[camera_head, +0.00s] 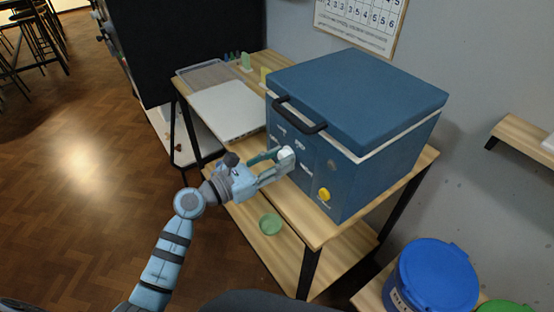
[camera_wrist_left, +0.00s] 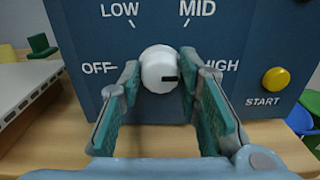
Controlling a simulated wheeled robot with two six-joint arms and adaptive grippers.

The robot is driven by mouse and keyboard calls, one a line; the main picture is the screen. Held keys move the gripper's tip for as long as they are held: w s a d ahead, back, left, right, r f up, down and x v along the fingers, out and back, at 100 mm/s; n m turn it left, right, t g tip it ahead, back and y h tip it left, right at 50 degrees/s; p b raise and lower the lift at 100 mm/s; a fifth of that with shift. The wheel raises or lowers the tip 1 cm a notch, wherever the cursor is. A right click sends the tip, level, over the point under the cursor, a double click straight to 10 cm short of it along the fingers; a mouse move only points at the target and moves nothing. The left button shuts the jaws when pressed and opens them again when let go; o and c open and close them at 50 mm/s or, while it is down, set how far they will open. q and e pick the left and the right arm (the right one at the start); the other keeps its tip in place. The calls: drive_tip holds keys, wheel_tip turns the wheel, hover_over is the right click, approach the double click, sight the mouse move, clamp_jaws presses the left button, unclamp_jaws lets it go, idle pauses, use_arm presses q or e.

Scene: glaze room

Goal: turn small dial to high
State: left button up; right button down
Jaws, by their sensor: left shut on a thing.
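The small dial (camera_wrist_left: 157,66) is a white round knob on the front of a blue kiln-like box (camera_head: 385,145). In the left wrist view its dark mark points right, towards the HIGH label (camera_wrist_left: 221,65). OFF, LOW and MID are printed around it. My left gripper (camera_head: 283,162) is at the box front, shut on the dial (camera_head: 287,153). In the wrist view its green-padded fingers (camera_wrist_left: 159,84) stand on either side of the knob. My right gripper is in neither view.
A yellow START button (camera_wrist_left: 276,79) is right of the dial. The lid's dark handle (camera_head: 300,115) juts out above it. A pale grey slab (camera_head: 228,108) lies left of the box on the wooden table (camera_head: 318,232). A green bowl (camera_head: 270,223) is on the lower shelf.

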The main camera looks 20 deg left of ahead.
use_arm(q)
drive_tip(key=shift+r, duration=0.25)
drive_tip(key=o, duration=0.9)
drive_tip(key=shift+o, duration=1.2)
drive_tip(key=shift+w+d+f, duration=0.1)
drive_tip(key=shift+w+f, duration=0.1)
drive_tip(key=shift+f, duration=0.05)
drive_tip(key=v, duration=1.2)
drive_tip(key=shift+d, duration=0.1)
